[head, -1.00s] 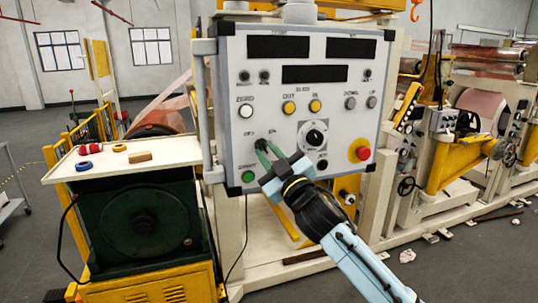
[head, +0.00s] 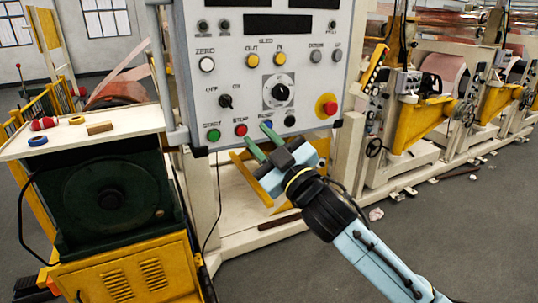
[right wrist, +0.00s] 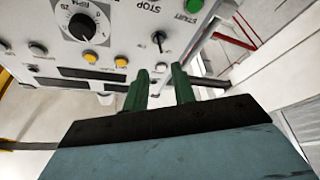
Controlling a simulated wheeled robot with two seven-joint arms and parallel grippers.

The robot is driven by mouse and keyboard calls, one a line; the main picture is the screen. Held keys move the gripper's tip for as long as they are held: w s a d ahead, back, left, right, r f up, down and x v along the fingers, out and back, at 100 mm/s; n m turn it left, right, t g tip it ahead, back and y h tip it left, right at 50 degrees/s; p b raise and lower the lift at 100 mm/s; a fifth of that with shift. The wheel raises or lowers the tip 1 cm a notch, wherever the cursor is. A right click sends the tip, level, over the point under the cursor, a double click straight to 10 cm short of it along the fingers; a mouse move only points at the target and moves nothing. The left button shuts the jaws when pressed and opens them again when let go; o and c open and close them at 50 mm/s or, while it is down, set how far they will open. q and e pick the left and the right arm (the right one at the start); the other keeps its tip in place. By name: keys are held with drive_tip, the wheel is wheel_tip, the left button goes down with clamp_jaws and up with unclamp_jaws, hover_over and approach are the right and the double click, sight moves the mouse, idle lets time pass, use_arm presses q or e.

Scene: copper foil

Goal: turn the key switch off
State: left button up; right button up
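The key switch (head: 226,101) is a small black switch on the grey control panel, below the OFF and ON labels. Its handle seems to point up and left, toward OFF, but it is small in view. It also shows in the right wrist view (right wrist: 158,38), upside down, beyond the fingertips. My right gripper (head: 255,131) is in front of the panel, below and right of the switch. In the right wrist view its two green fingers (right wrist: 160,70) stand apart with nothing between them, clear of the switch. My left gripper is not in view.
Below the switch are the green START button (head: 214,135) and red STOP button (head: 241,130). A black dial (head: 281,92) and red emergency button (head: 326,106) are to the right. A white-topped bench (head: 100,131) with tape rolls stands at left.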

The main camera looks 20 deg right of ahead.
drive_tip(key=v, duration=0.2)
drive_tip(key=shift+s, duration=0.3)
